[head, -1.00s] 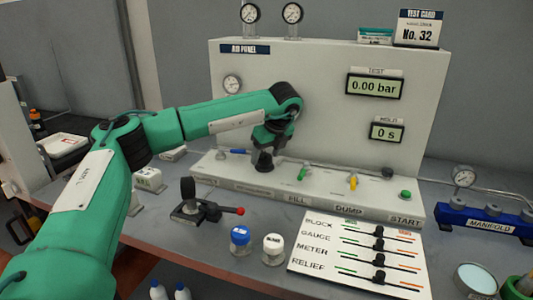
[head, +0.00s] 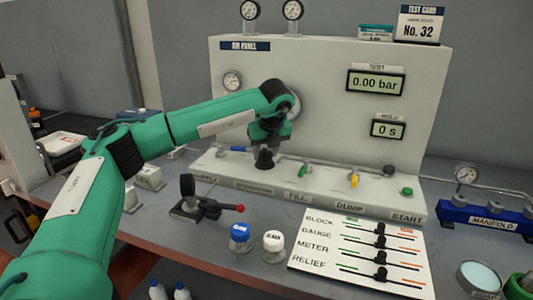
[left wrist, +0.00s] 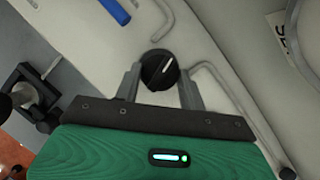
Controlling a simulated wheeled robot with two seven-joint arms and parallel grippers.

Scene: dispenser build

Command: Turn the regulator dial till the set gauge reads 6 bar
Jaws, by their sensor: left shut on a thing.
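The regulator dial (left wrist: 159,70) is a black round knob with a white pointer line, on the lower ledge of the white air panel (head: 325,80). In the head view the dial (head: 264,159) shows under my left gripper (head: 265,146). In the left wrist view my left gripper (left wrist: 160,88) is shut on the dial, one finger on each side. A round gauge (head: 232,80) is on the panel's upper left; its needle is too small to read. A larger round gauge (head: 294,101) is mostly hidden behind my left arm. My right gripper is not in view.
A blue lever (head: 236,149), a green lever (head: 307,168) and a yellow lever (head: 354,180) stand along the ledge near the dial. A clamp with a red-tipped handle (head: 205,207), two capped jars and a slider board (head: 350,290) lie in front. The test display (head: 375,83) reads 0.00 bar.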

